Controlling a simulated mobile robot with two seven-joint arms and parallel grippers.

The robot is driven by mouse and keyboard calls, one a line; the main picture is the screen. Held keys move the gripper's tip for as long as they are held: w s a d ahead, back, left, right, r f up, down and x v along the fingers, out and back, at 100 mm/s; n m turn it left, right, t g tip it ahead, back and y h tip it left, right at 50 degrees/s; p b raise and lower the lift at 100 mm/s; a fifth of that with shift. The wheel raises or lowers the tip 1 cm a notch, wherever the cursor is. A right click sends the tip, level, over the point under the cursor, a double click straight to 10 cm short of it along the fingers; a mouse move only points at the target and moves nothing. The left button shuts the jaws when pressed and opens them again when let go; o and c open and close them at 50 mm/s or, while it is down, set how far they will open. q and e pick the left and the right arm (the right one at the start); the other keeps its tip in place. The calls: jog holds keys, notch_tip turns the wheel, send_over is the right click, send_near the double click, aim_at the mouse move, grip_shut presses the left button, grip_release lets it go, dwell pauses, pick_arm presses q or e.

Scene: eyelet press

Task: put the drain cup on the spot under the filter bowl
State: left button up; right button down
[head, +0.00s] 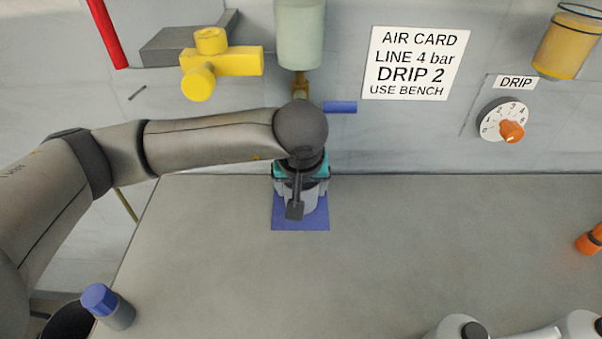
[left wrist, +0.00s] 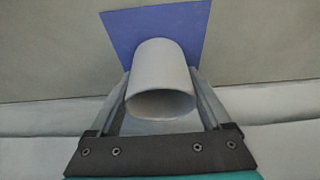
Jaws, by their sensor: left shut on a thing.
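The drain cup (left wrist: 160,75) is a plain light-grey cup, its open mouth facing the camera in the left wrist view. My left gripper (left wrist: 160,112) is shut on it, with one finger on each side. In the head view my left gripper (head: 300,190) hides most of the cup. The blue square spot (head: 286,219) lies on the bench near the wall, and the cup is over it; it also shows behind the cup in the left wrist view (left wrist: 122,45). I cannot tell whether the cup touches it. The pale green filter bowl (head: 300,35) hangs on the wall above.
A blue lever (head: 340,107) sticks out below the bowl, near my arm. A yellow valve (head: 222,62) is to its left. A blue-capped bottle (head: 108,305) stands front left, an orange item (head: 590,240) lies at the right edge. The middle bench (head: 430,240) is clear.

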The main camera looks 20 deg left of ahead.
pick_arm(q)
jog(key=shift+a+f, duration=0.15)
jog(key=shift+f, duration=0.05)
jog(key=shift+s, duration=0.2)
jog(key=shift+f+b, duration=0.2)
jog(key=shift+b, duration=0.1)
jog(key=o, duration=1.2)
jog(key=shift+r, duration=0.1)
pick_arm(e)
jog(key=shift+s+d+f, duration=0.1)
jog(key=shift+d+f, duration=0.05)
jog(key=shift+d, duration=0.05)
